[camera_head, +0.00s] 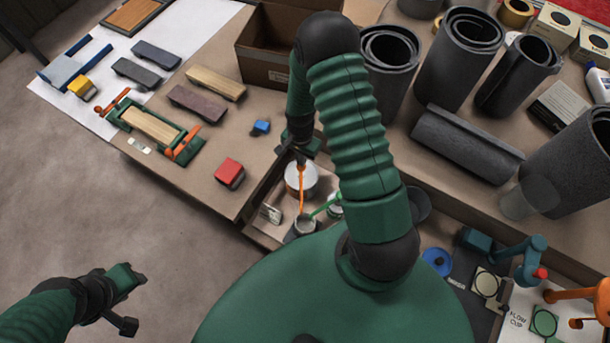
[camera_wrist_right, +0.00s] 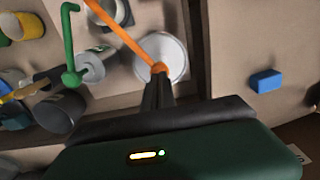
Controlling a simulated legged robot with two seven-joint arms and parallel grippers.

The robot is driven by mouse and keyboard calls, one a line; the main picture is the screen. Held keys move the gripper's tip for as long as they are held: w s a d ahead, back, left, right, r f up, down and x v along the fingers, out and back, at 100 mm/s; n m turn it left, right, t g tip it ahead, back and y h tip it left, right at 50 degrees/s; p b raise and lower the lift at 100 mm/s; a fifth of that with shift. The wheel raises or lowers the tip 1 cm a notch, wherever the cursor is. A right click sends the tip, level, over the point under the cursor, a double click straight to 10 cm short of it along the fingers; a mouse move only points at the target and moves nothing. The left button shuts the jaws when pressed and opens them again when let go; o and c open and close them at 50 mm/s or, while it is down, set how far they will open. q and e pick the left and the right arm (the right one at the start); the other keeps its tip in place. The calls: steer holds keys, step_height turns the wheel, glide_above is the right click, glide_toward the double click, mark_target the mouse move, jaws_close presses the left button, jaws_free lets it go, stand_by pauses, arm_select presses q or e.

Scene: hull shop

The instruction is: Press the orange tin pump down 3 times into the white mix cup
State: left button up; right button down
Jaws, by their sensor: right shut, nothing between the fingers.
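The orange pump (camera_head: 302,190) stands on a round white-topped tin (camera_head: 290,181); its long spout reaches down to a small pale cup (camera_head: 305,226), seemingly the mix cup. In the right wrist view the orange spout (camera_wrist_right: 122,36) runs to the upper left from the pump head, over the tin's white lid (camera_wrist_right: 176,52). My right gripper (camera_wrist_right: 158,78) is shut and empty, its fingertips at the pump head, apparently touching it. My left gripper (camera_head: 130,295) is at the lower left, away from the bench; its finger gap is unclear.
A green pump (camera_head: 325,206) stands beside the orange one, its spout also reaching towards the cup. A red block (camera_head: 230,173) and a blue block (camera_head: 261,127) lie on the bench to the left.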

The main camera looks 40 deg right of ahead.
steer(key=shift+a+f+b, duration=0.15)
steer(key=shift+f+b, duration=0.2)
steer(key=shift+f, duration=0.1)
steer(key=shift+f+b, duration=0.4)
steer(key=shift+f, duration=0.2)
steer(key=shift+f+b, duration=0.3)
steer(key=shift+f, duration=0.1)
steer(key=shift+r, duration=0.1)
steer(key=shift+r+p, duration=1.25)
steer(key=shift+r, duration=0.1)
steer(key=shift+f, duration=0.15)
